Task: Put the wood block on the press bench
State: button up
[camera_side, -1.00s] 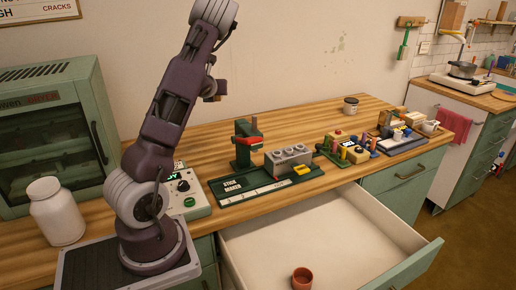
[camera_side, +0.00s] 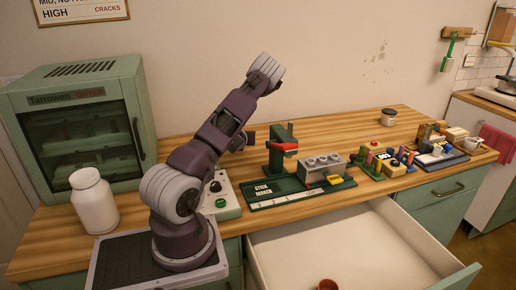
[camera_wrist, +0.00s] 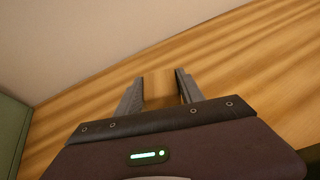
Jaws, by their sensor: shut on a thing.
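In the wrist view my gripper (camera_wrist: 160,76) has its two grey fingers on either side of a plain brown wooden piece, which I take as the wood block (camera_wrist: 158,91). Its colour nearly matches the table behind it, so its edges are hard to see. In the side view my gripper end is mostly hidden behind my arm, left of the press, and the held block cannot be made out. The press bench, a dark green board (camera_side: 262,201) marked "STICK MAKER", carries a green press with a red part (camera_side: 283,148) and a grey block with round holes (camera_side: 322,166).
A yellow piece (camera_side: 334,180) lies on the board's right part. Coloured pieces and a tray (camera_side: 440,158) stand farther right. An open drawer (camera_side: 345,250) juts out in front, holding a reddish cup (camera_side: 327,285).

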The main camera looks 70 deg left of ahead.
jog(key=shift+f, duration=2.2)
jog(key=shift+f, duration=0.1)
jog(key=o, duration=1.4)
jog(key=shift+c, duration=0.2)
jog(key=shift+r, duration=0.2)
jog(key=v, duration=1.2)
jog(key=shift+s, duration=0.1)
